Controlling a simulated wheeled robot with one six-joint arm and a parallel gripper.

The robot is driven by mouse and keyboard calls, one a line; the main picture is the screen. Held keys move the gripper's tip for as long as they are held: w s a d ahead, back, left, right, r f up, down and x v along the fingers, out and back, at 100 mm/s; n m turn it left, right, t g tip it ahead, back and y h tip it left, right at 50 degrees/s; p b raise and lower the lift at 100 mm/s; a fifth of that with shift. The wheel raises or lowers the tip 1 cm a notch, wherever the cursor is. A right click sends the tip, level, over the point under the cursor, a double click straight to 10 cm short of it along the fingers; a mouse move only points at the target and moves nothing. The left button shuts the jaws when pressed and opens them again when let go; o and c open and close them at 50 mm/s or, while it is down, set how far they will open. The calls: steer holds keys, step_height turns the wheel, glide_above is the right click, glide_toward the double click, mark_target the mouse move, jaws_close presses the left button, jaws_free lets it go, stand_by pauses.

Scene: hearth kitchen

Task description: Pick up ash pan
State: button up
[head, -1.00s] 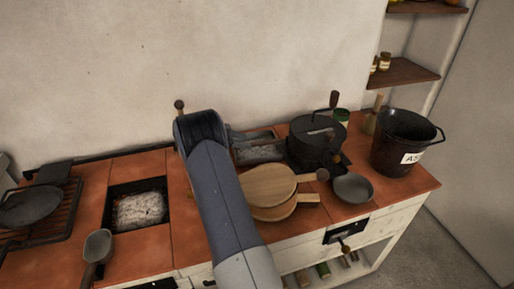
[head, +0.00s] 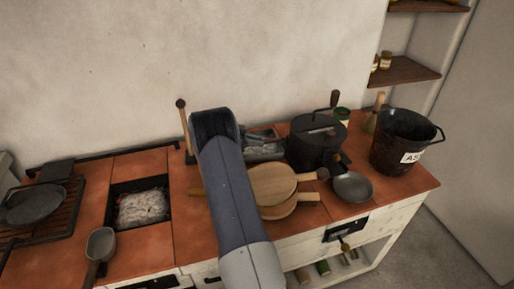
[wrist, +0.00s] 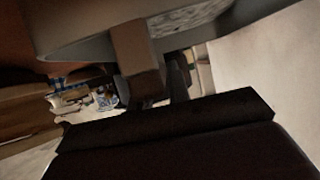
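The ash pan (head: 266,153), a grey metal tray, is at the back of the counter between my arm and the black lidded pot. My arm hides its left part. In the wrist view the grey pan (wrist: 85,38) fills the top, very close, with pale ash-like texture along one side. Whether the fingers are closed on the pan is unclear. In the head view my arm hides most of the gripper.
Wooden boards (head: 272,184) lie just in front of the pan. The black pot (head: 316,148) stands close on its right, with a small skillet (head: 352,187) and ash bucket (head: 395,140) beyond. An upright poker-like rod (head: 183,125) stands left of my arm. An ash-filled opening (head: 142,205) is farther left.

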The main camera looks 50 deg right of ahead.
jaws_close()
steer(key=shift+r, duration=0.15)
stand_by(0.4)
